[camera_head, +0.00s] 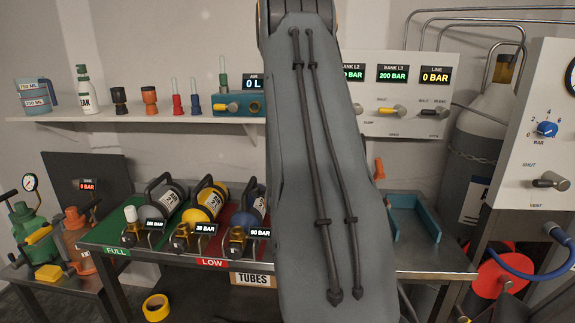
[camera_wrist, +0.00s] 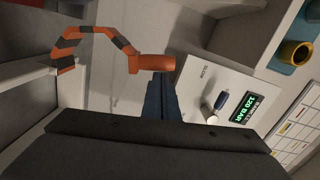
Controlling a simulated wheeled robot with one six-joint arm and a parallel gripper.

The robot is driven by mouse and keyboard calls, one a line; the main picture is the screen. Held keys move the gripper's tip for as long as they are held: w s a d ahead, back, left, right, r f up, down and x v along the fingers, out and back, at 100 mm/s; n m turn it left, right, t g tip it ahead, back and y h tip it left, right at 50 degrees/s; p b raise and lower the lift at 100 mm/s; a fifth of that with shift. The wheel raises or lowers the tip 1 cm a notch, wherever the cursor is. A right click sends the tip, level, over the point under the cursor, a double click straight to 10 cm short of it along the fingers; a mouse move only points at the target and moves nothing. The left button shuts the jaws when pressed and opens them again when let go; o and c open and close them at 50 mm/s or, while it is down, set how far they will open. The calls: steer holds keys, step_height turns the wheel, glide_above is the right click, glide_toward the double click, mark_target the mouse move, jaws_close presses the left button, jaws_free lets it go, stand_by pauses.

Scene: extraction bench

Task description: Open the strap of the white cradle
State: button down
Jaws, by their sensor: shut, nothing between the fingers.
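In the wrist view, an orange and dark segmented strap (camera_wrist: 92,38) arches in an open-looking loop at the upper left. One end meets a pale white edge (camera_wrist: 38,73), possibly part of the white cradle; I cannot tell. The other end is close to an orange tab (camera_wrist: 153,63). My gripper (camera_wrist: 156,82) is shut and empty, its dark fingertips just below the tab in the picture; whether they touch it is unclear. In the head view my arm fills the middle and my gripper is out of sight. No cradle is clearly visible there.
A panel with a "120 BAR" display (camera_wrist: 248,109) and a knob (camera_wrist: 221,99) is right of my fingers. In the head view, several bottles, including a yellow one (camera_head: 205,203), lie on the bench. A grey cylinder (camera_head: 470,150) and a control panel (camera_head: 550,95) stand at right.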

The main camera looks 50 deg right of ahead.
steer(key=shift+a, duration=0.1)
steer(key=s+a+r+b, duration=0.1)
steer(key=s+a, duration=0.4)
steer(key=s, duration=0.5)
steer(key=shift+a+b, duration=0.4)
steer(key=shift+b, duration=0.15)
